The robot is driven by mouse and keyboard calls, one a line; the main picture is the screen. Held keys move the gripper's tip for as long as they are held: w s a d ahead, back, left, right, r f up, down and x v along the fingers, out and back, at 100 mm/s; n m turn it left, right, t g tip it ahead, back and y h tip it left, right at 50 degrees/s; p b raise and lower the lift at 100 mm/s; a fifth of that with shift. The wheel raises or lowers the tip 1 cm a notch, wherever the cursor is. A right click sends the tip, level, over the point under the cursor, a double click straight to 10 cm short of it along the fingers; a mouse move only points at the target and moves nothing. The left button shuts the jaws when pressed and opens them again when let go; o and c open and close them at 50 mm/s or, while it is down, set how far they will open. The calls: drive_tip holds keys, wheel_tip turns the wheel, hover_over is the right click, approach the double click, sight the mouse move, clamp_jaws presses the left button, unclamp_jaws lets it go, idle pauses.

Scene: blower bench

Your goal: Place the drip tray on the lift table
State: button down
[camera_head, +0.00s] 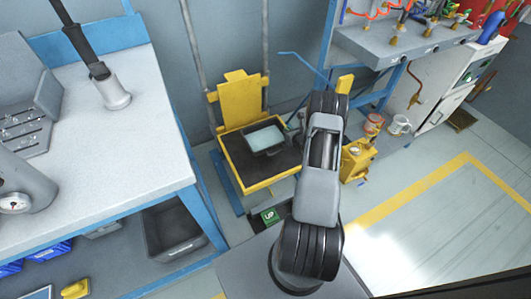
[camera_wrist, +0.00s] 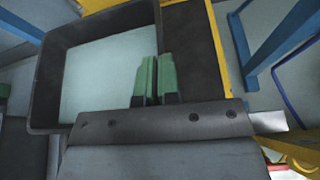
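The drip tray (camera_head: 264,138) is a dark, shallow tray with a pale blue-grey inside. In the head view it is over the black deck of the yellow lift table (camera_head: 256,187), toward its back; I cannot tell whether it rests there or hangs just above. In the wrist view the tray (camera_wrist: 95,85) fills the left and the lift table's yellow edge (camera_wrist: 214,50) is to its right. My gripper (camera_wrist: 156,78) has its green fingers close together, one on each side of the tray's right wall, shut on it. In the head view my arm mostly hides the gripper.
A workbench (camera_head: 140,135) with blue legs stands at left, with a dark bin (camera_head: 172,230) underneath. Marked floor (camera_head: 440,220) at right is clear.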

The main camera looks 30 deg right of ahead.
wheel_tip(320, 180, down, 10)
drive_tip(key=b, duration=0.3)
drive_tip(key=shift+s+d+f+b, duration=0.1)
drive_tip(key=shift+f+b, duration=0.05)
drive_tip(key=shift+b, duration=0.2)
drive_tip(key=shift+f, duration=0.1)
drive_tip(key=shift+f, duration=0.15)
drive_tip(key=c, duration=1.3)
unclamp_jaws()
drive_tip(key=shift+c, duration=0.2)
